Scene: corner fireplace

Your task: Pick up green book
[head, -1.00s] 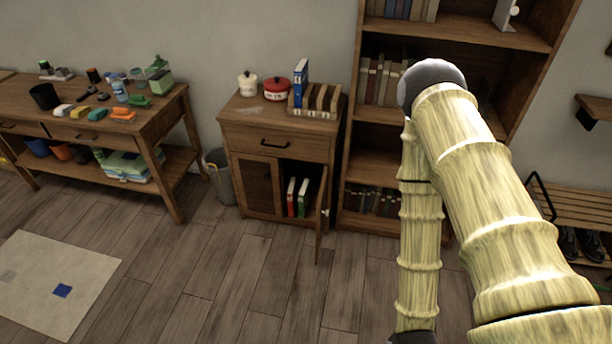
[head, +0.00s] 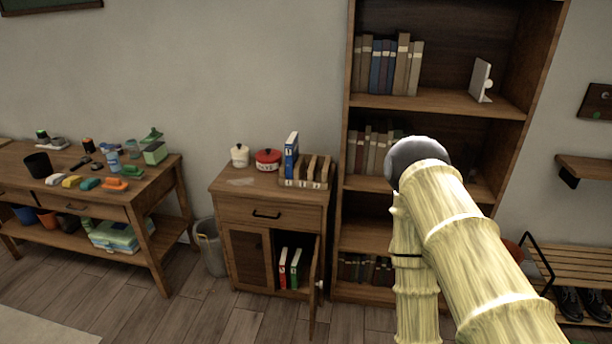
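The green book (head: 296,268) stands upright inside the lower compartment of a wooden cabinet (head: 267,214), in the head view. A red book (head: 283,268) stands just to its left. The cabinet's right door (head: 315,283) is swung open, and its left door is shut. My arm is on the right side of the view, in front of the bookcase. My gripper is not in view, so I cannot see its fingers or whether it holds anything.
On the cabinet stand a white pot (head: 240,156), a red pot (head: 267,161) and a wooden rack (head: 306,172) with a blue book (head: 291,158). A bin (head: 209,246) stands left of the cabinet. A cluttered workbench (head: 130,200) is further left. The tall bookcase (head: 356,205) is on the right.

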